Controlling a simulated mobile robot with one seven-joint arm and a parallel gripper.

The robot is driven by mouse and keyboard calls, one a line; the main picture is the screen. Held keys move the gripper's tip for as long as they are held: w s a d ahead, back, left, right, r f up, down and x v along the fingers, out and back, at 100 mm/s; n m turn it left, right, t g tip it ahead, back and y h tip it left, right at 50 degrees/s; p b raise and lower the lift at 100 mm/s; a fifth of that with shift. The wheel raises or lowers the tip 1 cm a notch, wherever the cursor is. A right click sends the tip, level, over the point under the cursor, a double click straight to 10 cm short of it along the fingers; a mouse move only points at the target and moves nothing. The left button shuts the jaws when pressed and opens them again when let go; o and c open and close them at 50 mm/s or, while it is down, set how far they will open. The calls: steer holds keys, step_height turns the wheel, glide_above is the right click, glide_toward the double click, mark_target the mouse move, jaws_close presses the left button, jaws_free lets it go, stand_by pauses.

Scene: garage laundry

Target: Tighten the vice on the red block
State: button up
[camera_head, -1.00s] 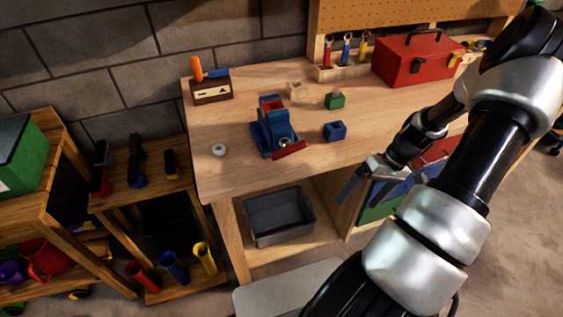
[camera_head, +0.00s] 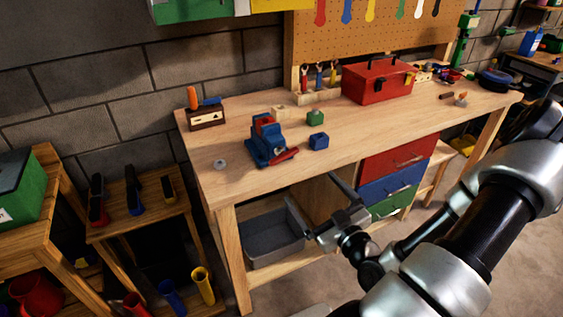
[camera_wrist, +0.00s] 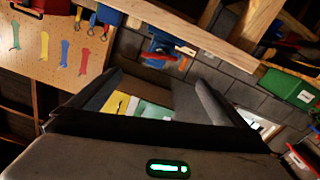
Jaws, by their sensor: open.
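The blue vice (camera_head: 268,143) stands near the front left of the wooden workbench (camera_head: 225,180). The red block (camera_head: 264,122) shows at the top of the vice, at its jaws. The vice's red handle (camera_head: 284,157) sticks out at the front right of its base. My gripper (camera_head: 322,207) is open and empty, in front of the workbench and below its top, to the right of and lower than the vice. In the wrist view the two dark fingers are spread apart (camera_wrist: 160,92), and the vice also shows beyond them (camera_wrist: 160,50).
A blue block (camera_head: 319,141) and a green block (camera_head: 315,118) sit right of the vice. A white ring (camera_head: 220,164) lies to its left. A red toolbox (camera_head: 377,81) stands farther back. A grey bin (camera_head: 270,238) is on the lower shelf. The bench front edge lies between gripper and vice.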

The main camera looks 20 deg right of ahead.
steer(key=b, duration=0.5)
glide_toward(285, 157)
steer(key=w+b, duration=1.1)
steer(key=b, duration=0.1)
steer(key=shift+a+f, duration=0.1)
steer(key=c, duration=1)
steer(key=shift+c, duration=0.2)
